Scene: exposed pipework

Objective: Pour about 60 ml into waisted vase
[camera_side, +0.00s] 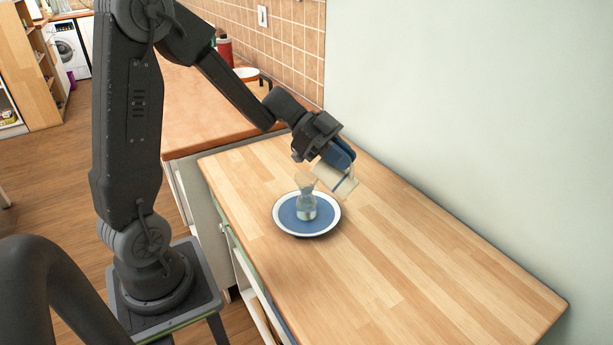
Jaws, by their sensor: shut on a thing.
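The waisted vase (306,207) is clear glass and stands upright on a blue plate with a white rim (309,232). Its lower part looks filled with a pale liquid, but the level is too small to read. My gripper (341,160) is shut on a pale, see-through pouring vessel (335,180). The vessel is tilted, just right of and above the vase's mouth. Its lower left edge is close to the vase's rim; I cannot tell whether they touch. No stream of liquid can be made out. My gripper partly hides the vessel's upper side.
The wooden worktop (430,255) is clear to the right and front of the plate. A pale wall (480,110) runs along its back edge. An orange-brown counter (190,110) with a red container (224,50) stands behind, beside a tiled wall.

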